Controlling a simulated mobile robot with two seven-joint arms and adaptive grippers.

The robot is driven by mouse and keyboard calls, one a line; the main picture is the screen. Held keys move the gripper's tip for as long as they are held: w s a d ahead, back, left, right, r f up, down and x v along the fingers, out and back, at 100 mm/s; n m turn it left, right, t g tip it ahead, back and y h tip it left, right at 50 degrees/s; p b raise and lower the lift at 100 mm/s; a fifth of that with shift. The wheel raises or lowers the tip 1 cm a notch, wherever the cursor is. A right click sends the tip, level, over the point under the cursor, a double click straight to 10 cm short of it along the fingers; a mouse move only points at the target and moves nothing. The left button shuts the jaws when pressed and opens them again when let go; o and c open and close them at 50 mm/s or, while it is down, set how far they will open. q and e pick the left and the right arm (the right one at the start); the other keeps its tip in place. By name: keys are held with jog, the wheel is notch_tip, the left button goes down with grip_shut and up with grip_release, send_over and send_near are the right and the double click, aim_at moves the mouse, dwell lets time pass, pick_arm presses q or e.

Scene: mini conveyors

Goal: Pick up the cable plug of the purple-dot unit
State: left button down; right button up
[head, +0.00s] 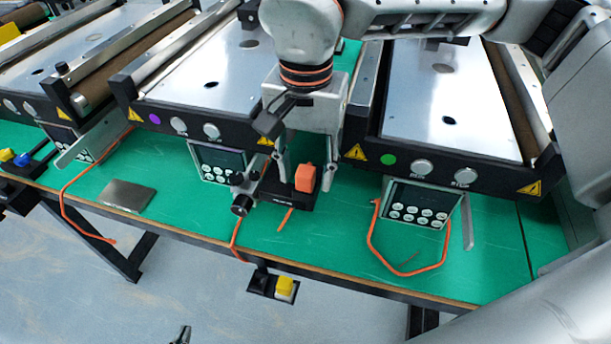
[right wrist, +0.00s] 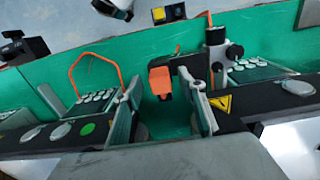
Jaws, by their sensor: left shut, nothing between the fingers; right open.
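The purple-dot unit shows its purple dot (head: 155,118) on its black front rail in the head view. An orange plug (head: 305,177) stands in a black holder (head: 298,200) on the green table, in front of the gap between this unit and the green-dot unit. The plug also shows in the right wrist view (right wrist: 160,82). My right gripper (head: 307,150) is open, pointing down, above and around the gap where the plug stands; in the wrist view the plug appears between its fingers. Contact cannot be told. My left gripper (head: 182,335) is shut and empty at the bottom edge, away from the table.
The green-dot unit (head: 388,159) stands to the right with a looped orange cable (head: 371,235). A black post with a knob (head: 241,200) stands beside the holder. A metal plate (head: 127,195) lies at left. A yellow block (head: 285,288) sits by the front edge.

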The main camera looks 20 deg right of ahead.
aim_at(305, 170)
jog(key=shift+f, duration=0.4)
jog(key=shift+c, duration=0.3)
grip_shut()
jog(key=shift+r, duration=0.1)
notch_tip(305, 170, up, 20)
jog(key=p, duration=0.2)
